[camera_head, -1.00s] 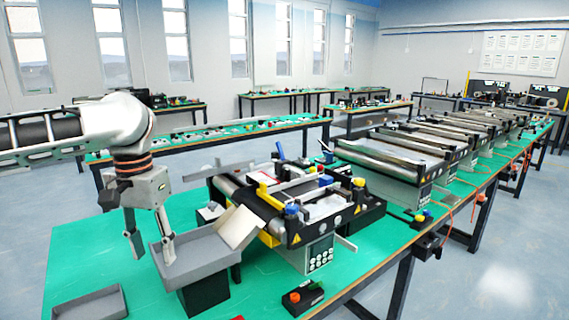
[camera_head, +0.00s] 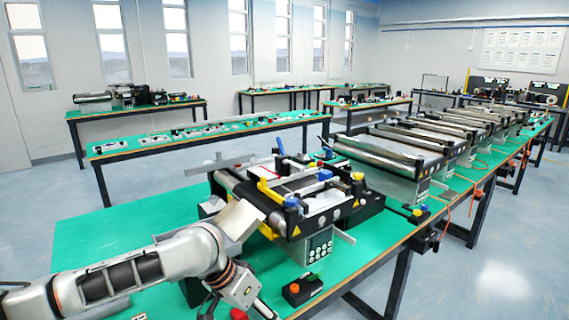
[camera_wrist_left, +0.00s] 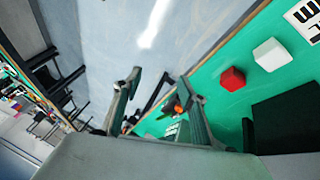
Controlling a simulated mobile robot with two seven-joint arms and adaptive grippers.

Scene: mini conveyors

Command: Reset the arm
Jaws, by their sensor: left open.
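My left arm comes in low from the left in the head view, and its gripper (camera_head: 240,303) hangs at the bottom edge, left of the black button box (camera_head: 302,289). The fingertips are partly cut off there. In the left wrist view the two fingers of my left gripper (camera_wrist_left: 160,92) stand apart with nothing between them. My right gripper is not in view.
A mini conveyor (camera_head: 300,200) stands on the green table (camera_head: 100,240), behind the gripper. A grey tray with a pale flap (camera_head: 238,220) is mostly hidden by my arm.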

